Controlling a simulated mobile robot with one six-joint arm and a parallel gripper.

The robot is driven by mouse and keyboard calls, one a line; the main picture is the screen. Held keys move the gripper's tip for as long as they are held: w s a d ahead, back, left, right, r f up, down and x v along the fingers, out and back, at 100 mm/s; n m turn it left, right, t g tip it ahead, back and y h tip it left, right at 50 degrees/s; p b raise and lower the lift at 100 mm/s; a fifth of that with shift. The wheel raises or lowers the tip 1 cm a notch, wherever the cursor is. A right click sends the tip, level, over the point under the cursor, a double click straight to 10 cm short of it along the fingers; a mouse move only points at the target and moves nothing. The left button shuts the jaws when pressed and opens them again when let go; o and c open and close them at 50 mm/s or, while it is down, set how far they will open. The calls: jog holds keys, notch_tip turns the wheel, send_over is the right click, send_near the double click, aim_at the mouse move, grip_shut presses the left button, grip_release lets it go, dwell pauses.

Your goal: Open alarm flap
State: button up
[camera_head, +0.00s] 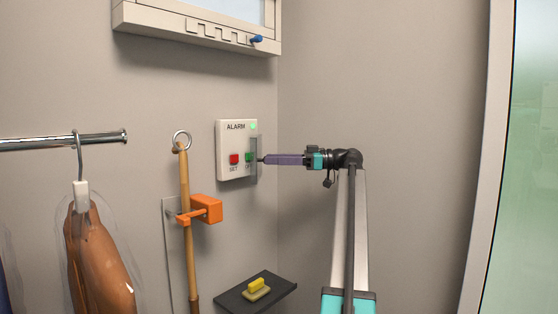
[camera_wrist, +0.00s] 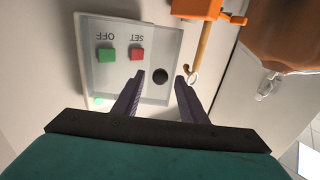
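The white alarm box (camera_head: 225,155) is on the wall, with a red SET button (camera_head: 234,159), a green OFF button (camera_head: 249,157) and a lit green lamp. A see-through flap (camera_head: 254,146) shows at its right side; how far it stands open I cannot tell. In the wrist view the box appears upside down, with the red button (camera_wrist: 136,54) and green button (camera_wrist: 106,55) seen beside a round black knob (camera_wrist: 160,77). My gripper (camera_head: 265,160) is at the flap from the right. Its purple fingers (camera_wrist: 160,79) are apart, one each side of the knob; contact is unclear.
A wooden stick (camera_head: 187,250) hangs in an orange clip (camera_head: 207,209) left of the box. A small dark shelf (camera_head: 235,297) with a yellow item (camera_head: 257,287) is below. A rail (camera_head: 50,141) with a brown garment (camera_head: 95,255) is left. Wall to the right is clear.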

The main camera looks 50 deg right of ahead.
aim_at(257, 149)
dwell(0.3)
jog(key=shift+d+r+b, duration=0.1)
jog(key=shift+r+b, duration=0.2)
jog(key=shift+r, duration=0.55)
notch_tip(257, 149, up, 2)
jog(key=shift+p, duration=0.3)
jog(key=s+a+r+b, duration=0.1)
jog(key=s+a+b, duration=0.1)
jog(key=s+a, duration=0.9)
jog(key=shift+s+r+b, duration=0.15)
jog(key=shift+s+b, duration=0.15)
jog(key=shift+s, duration=0.1)
